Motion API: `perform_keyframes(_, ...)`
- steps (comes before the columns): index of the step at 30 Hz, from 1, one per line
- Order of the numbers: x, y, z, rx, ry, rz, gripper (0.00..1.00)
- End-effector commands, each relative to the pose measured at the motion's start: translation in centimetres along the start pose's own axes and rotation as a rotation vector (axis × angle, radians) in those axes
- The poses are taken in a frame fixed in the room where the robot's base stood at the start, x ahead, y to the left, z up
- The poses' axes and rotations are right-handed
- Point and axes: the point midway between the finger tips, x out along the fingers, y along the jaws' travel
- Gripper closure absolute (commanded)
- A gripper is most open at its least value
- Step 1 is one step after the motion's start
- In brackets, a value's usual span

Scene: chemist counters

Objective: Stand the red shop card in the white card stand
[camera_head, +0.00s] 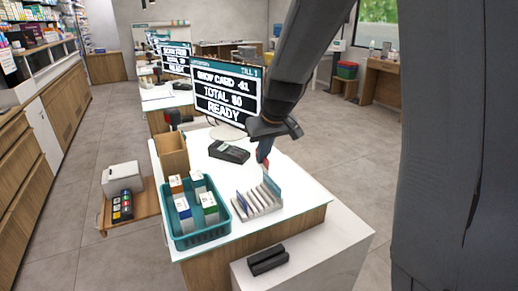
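The white card stand (262,204) is a slotted rack on the white counter, right of the teal basket. A blue card (242,204) stands at its left end and a teal card (271,187) at its right end. My gripper (264,157) points down above the counter, behind the stand in this view. A small red piece (265,162) shows at its fingertips; it may be part of the red shop card, but it is too small to be sure. The fingers are too small and dark to show whether they are open or shut.
The teal basket (204,236) holds several boxes. A card terminal (229,151), a brown box (173,153) and a till screen (228,92) stand further back. A black holder (268,260) lies on the lower white ledge (325,259). The counter right of the stand is clear.

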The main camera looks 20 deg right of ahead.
Motion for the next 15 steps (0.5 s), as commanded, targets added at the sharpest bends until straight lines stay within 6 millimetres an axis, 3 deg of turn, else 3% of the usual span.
perform_keyframes(8, 1.1, -0.2, 0.4, -0.002, 0.000, -0.001, 1.00)
perform_keyframes(15, 3.4, -0.1, 1.3, -0.002, -0.002, -0.001, 1.00)
